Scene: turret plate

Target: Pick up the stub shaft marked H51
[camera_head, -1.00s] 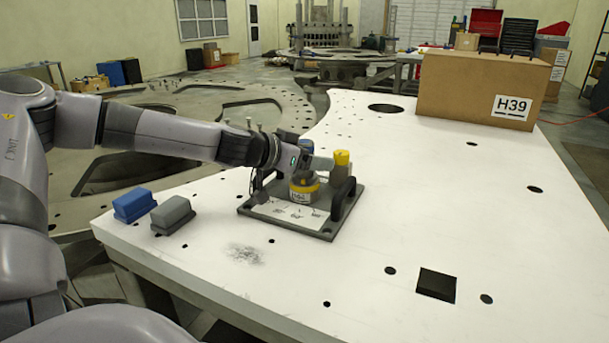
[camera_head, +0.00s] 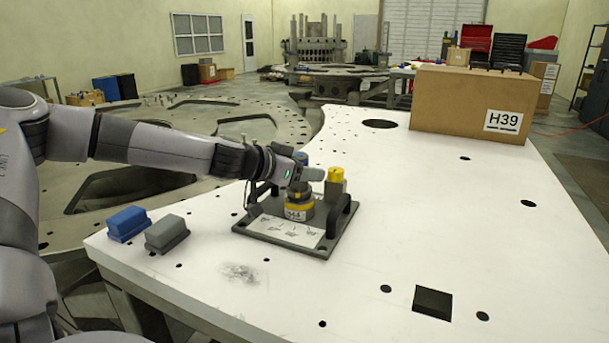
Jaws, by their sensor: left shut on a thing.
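A dark grey fixture plate (camera_head: 340,238) with two black side handles lies on the white table. A stub shaft with a yellow band and a white label (camera_head: 296,213) stands on it; the label looks like H44. A yellow-capped stub shaft (camera_head: 336,175) stands at its right. My left gripper (camera_head: 313,174) is over the plate, shut, its fingers across the top of the group. I cannot read H51 anywhere. My right gripper is not in view.
A blue block (camera_head: 128,223) and a grey block (camera_head: 167,233) lie on the white table (camera_head: 420,220) left of the plate. A cardboard box marked H39 (camera_head: 455,105) stands at the back right. A square opening (camera_head: 432,301) and several holes mark the tabletop. The right side is clear.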

